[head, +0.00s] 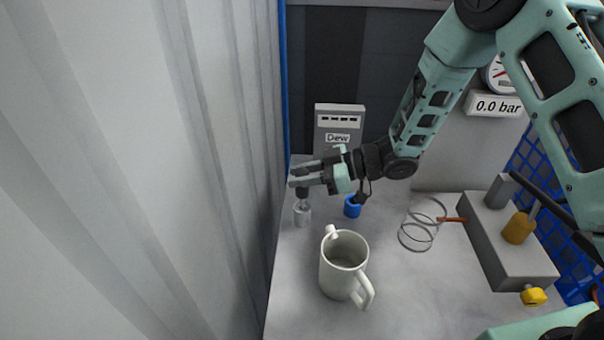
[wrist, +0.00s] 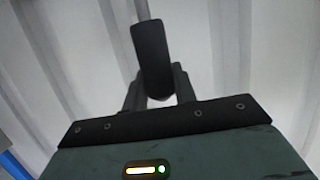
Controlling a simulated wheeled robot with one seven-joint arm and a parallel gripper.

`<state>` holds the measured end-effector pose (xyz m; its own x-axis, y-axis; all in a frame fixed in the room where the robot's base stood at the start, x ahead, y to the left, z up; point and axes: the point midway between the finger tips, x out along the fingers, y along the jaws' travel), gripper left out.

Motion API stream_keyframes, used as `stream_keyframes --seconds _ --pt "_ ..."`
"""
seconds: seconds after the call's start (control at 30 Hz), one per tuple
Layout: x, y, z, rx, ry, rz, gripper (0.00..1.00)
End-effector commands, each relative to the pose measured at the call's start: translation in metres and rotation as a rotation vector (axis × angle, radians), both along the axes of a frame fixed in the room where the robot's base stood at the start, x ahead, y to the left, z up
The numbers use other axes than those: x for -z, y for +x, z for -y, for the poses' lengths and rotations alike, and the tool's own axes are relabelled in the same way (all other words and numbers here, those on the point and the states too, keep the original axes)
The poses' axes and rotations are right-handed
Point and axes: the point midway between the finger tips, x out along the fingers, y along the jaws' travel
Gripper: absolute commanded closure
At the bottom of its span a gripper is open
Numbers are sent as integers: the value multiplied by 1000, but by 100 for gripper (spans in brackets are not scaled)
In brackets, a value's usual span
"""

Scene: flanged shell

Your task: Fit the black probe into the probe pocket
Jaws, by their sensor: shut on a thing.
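My gripper (head: 300,178) is shut on the black probe (head: 302,192) near the left wall. In the wrist view, the probe's black body (wrist: 152,60) stands out between the fingers (wrist: 157,90). In the head view, a thin metal part points down from the black body. A small light-grey cylinder (head: 302,215) stands on the bench right below it. I cannot tell whether the tip is above or inside this cylinder. A blue cylinder (head: 352,208) stands to its right. No label shows which one is the probe pocket.
A white mug (head: 335,277) stands in front of the gripper. A grey box marked "Dew" (head: 338,125) stands behind. A wire coil (head: 418,232) and a grey block (head: 500,245) are to the right. The corrugated wall (head: 150,170) is close on the left.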

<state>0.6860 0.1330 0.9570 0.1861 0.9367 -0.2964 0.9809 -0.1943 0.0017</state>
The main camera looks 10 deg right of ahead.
Motion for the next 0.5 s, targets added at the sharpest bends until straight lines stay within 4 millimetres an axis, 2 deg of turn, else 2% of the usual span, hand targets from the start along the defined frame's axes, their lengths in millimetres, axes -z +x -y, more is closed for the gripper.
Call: stream_keyframes --seconds 0.5 --pt "13 0 0 0 1 1 97"
